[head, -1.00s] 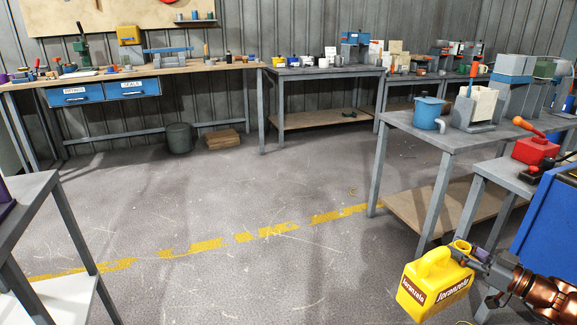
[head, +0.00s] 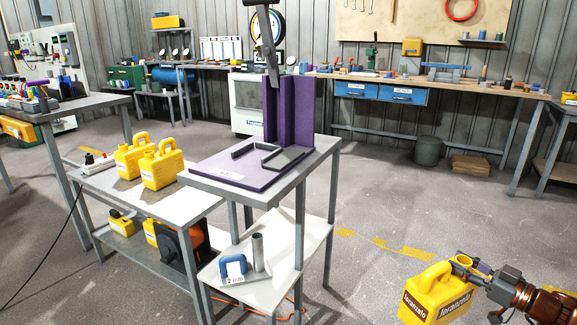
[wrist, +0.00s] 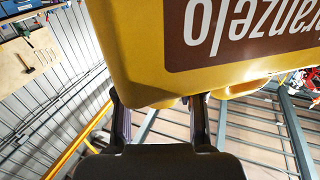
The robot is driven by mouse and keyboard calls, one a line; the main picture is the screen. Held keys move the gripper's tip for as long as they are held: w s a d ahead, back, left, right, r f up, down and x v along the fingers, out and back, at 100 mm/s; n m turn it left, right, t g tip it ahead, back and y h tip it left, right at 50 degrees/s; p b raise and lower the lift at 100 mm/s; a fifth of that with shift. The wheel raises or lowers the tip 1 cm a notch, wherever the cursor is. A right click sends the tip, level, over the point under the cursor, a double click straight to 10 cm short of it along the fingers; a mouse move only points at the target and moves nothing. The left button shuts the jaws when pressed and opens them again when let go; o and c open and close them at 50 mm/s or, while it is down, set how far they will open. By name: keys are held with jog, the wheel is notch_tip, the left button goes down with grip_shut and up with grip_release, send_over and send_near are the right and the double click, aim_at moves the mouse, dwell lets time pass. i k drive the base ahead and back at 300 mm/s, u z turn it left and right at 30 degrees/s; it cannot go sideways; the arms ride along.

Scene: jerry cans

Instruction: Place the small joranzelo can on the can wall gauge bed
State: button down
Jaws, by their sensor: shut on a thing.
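The small yellow Joranzelo can (head: 425,290), with a brown label, is held upright off the floor at the lower right of the head view. My gripper (head: 473,268) is shut on it near its neck. In the wrist view the can (wrist: 140,50) fills the top, its label upside down, with my gripper's fingers (wrist: 160,112) reaching up to it. A purple fixture, which looks like the can wall gauge bed (head: 225,174), stands on a grey table left of centre. It has a tall purple back, a lever and a low dark bracket. The can is well to its right, apart from it.
Two yellow cans (head: 163,168) stand on a lower bench (head: 105,190) left of the gauge table (head: 300,165). A blue clamp-like tool (head: 233,266) and a metal cylinder (head: 259,252) sit on the shelf below. Open floor (head: 375,195) lies between the gauge table and the back workbench.

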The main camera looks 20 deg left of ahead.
aim_at(250, 160)
jog(key=u, duration=1.5)
